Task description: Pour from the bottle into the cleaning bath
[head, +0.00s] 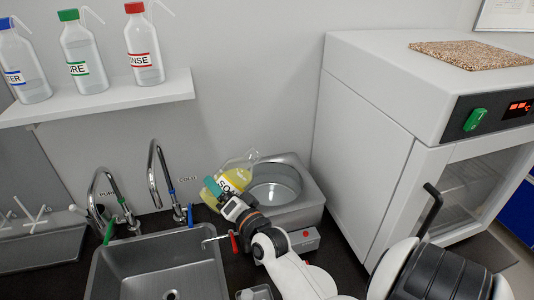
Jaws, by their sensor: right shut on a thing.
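A yellowish bottle (233,181) with a label starting "SO" is tilted at the left side of the cleaning bath. A teal part shows at its left end, and a clear bent tube arches over its upper right. My right gripper (234,204) is shut on the bottle, and its fingers hide part of it. The cleaning bath (304,207) is a grey metal box with a round basin, standing against the wall to the right of the bottle. I see no stream of liquid. My left gripper is not in view.
A sink (190,265) with two curved taps (153,180) lies to the left. A shelf (150,101) above holds several squeeze bottles. A large white oven (375,120) stands close on the right of the bath.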

